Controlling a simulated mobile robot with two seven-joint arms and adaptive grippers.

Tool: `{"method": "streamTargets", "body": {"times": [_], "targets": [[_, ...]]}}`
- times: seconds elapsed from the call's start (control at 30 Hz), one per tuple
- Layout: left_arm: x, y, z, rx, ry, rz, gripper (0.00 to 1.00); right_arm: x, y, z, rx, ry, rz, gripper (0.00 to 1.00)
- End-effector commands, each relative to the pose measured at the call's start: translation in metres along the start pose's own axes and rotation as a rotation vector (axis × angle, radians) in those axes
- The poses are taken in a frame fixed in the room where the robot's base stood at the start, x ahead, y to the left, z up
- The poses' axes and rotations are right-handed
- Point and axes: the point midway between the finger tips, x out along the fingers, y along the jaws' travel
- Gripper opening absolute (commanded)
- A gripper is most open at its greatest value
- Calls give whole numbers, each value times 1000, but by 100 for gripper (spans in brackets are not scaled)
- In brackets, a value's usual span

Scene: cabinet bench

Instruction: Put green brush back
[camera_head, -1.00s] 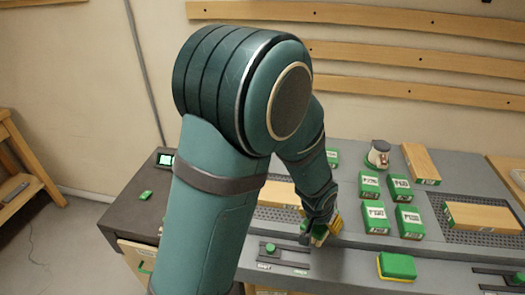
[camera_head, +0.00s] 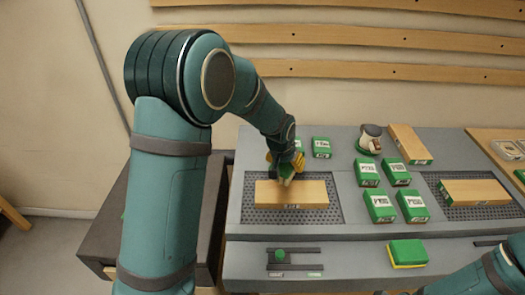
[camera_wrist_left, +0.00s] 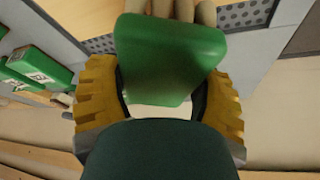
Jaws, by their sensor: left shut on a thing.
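My left gripper (camera_head: 287,172) is shut on the green brush, seen above the left wooden block in the head view. In the left wrist view, the gripper's yellow fingers (camera_wrist_left: 160,108) grip both sides of the brush's smooth green body (camera_wrist_left: 168,50). Tan bristles show at the top of that view. In the head view the brush is mostly hidden by the fingers, and I cannot tell whether it touches the block. My right gripper is not in view; only part of that arm shows at lower right.
The left wooden block (camera_head: 262,194) lies on a perforated mat (camera_head: 333,212). Several green boxes (camera_head: 379,205) stand to its right. Another block (camera_head: 474,192) lies farther right.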

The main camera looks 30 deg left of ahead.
Motion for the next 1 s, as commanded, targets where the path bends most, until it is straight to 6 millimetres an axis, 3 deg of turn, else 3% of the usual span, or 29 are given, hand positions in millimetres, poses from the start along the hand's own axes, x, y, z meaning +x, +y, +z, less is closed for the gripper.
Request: {"method": "streamTargets", "body": {"times": [0.2,0.5,0.8,1.0], "targets": [[11,-38,-57,-13,2,-5,29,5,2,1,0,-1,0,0],[10,-100,-112,-45,2,-18,29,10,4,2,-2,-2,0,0],[6,-133,-128,-64,1,-27,29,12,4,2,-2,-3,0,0],[28,-134,-119,-65,-2,-27,29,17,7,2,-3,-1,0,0]]}}
